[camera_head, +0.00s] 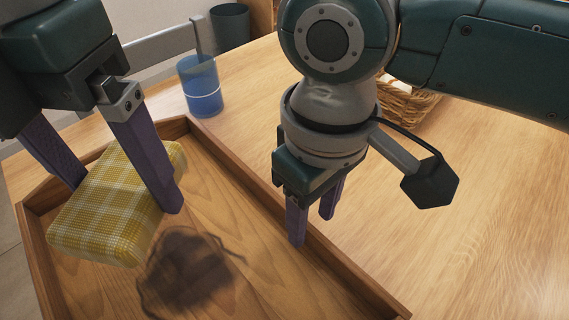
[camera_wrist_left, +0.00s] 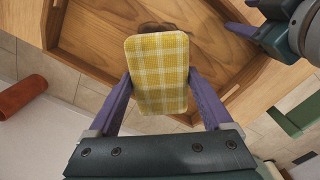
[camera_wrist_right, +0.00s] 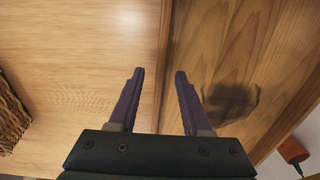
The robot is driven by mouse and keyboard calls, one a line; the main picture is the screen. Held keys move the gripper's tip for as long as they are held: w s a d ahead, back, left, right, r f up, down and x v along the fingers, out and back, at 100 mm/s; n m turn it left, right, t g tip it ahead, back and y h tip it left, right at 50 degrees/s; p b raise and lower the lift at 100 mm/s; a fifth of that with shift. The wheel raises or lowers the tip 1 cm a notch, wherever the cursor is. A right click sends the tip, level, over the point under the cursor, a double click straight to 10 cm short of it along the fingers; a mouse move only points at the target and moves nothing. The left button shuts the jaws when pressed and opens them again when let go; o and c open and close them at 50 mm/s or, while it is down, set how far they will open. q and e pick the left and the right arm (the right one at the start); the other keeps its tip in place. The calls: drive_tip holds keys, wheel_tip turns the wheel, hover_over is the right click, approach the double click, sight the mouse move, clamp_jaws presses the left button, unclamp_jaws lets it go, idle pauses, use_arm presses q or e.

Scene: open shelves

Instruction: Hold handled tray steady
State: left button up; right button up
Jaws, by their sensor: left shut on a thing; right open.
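The wooden tray (camera_head: 275,285) lies on the wooden table, its raised rim running around it; its near end is cut off in the head view and no handle is clear. My left gripper (camera_head: 122,195) is shut on a yellow and white checked block (camera_head: 110,220), fingers on its two sides, over the tray's left part. The block also shows between the fingers in the left wrist view (camera_wrist_left: 158,75). My right gripper (camera_head: 312,230) is open and points down at the tray's right wall. In the right wrist view its fingers (camera_wrist_right: 159,72) appear on either side of that wall; contact cannot be told.
A blue cup (camera_head: 201,88) stands on the table just beyond the tray's far corner. A wicker basket (camera_head: 408,108) stands behind my right arm. A grey chair (camera_head: 160,45) and a dark bin (camera_head: 230,25) are past the table edge. The table right of the tray is clear.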

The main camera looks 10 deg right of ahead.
sight(311, 229)
drive_tip(key=shift+f, duration=1.55)
clamp_jaws()
